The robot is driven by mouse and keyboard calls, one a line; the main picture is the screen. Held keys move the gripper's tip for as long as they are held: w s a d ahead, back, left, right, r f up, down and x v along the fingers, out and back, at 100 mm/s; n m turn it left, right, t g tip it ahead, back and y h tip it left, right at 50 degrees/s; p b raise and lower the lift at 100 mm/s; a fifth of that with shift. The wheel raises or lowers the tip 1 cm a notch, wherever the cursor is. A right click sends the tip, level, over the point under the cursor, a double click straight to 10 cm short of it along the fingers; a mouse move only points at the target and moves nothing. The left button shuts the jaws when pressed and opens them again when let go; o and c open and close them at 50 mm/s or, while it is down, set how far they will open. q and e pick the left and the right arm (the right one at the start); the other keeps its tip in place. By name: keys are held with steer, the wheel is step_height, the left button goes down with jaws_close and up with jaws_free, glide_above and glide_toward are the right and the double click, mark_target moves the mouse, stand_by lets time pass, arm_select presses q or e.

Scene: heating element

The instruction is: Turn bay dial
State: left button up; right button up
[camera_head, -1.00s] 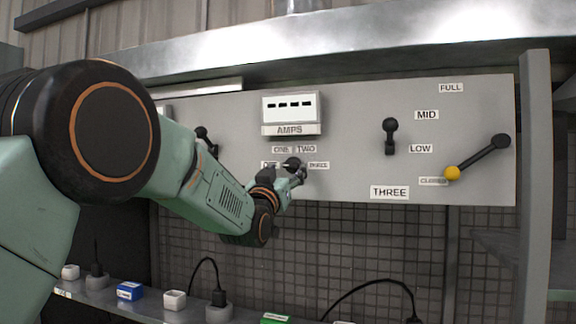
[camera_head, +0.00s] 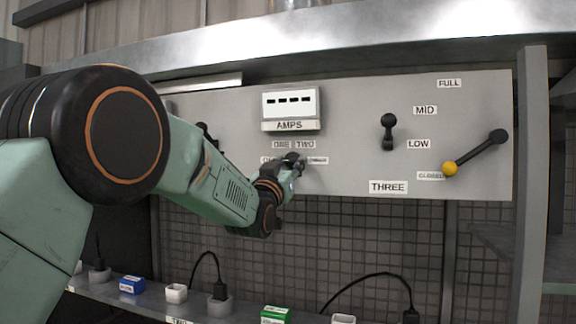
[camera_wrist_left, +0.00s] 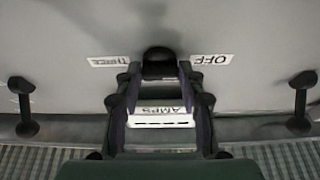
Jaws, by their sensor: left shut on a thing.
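The bay dial (camera_head: 291,157) is a small dark knob on the grey panel, below the AMPS meter (camera_head: 291,108). Labels ONE and TWO sit above it, with one label on each side. My left gripper (camera_head: 297,167) is at the dial and covers part of it. In the left wrist view the scene is upside down. The dial (camera_wrist_left: 158,62) shows there at the fingertips of my left gripper (camera_wrist_left: 158,78), between the THREE and OFF labels. The fingers are shut on the dial. Its pointer direction is hard to tell. My right gripper is out of view.
A short black lever (camera_head: 388,132) and a longer lever with a yellow knob (camera_head: 450,168) are on the panel to the right. Another dark lever (camera_head: 203,135) is partly behind my left arm. A shelf (camera_head: 200,306) with small boxes and plugs runs below.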

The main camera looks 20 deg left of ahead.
arm_select(q)
steer(key=shift+r, duration=0.1)
steer(key=shift+c, duration=0.9)
steer(key=shift+m, duration=0.4)
steer(key=m+h+b, duration=0.1)
steer(key=m+h, duration=0.1)
steer(key=shift+a+m+b, duration=0.15)
steer(key=shift+m+b, duration=0.15)
steer(key=m+h, duration=0.1)
steer(key=m, duration=0.2)
steer(key=shift+a+r+m+g+h+b, duration=0.15)
steer(key=shift+m+g+h+b, duration=0.15)
steer(key=shift+m+h+b, duration=0.1)
steer(key=m+g+h, duration=0.1)
steer(key=m, duration=0.2)
steer(key=shift+r+m, duration=0.15)
steer(key=shift+m, duration=0.25)
steer(key=shift+a+m+g+h+p, duration=0.1)
steer(key=shift+m+g+h+p, duration=0.4)
steer(key=shift+m, duration=0.75)
steer(key=shift+m+g+h+p, duration=0.4)
steer(key=shift+m+p, duration=0.2)
steer(key=shift+m, duration=0.65)
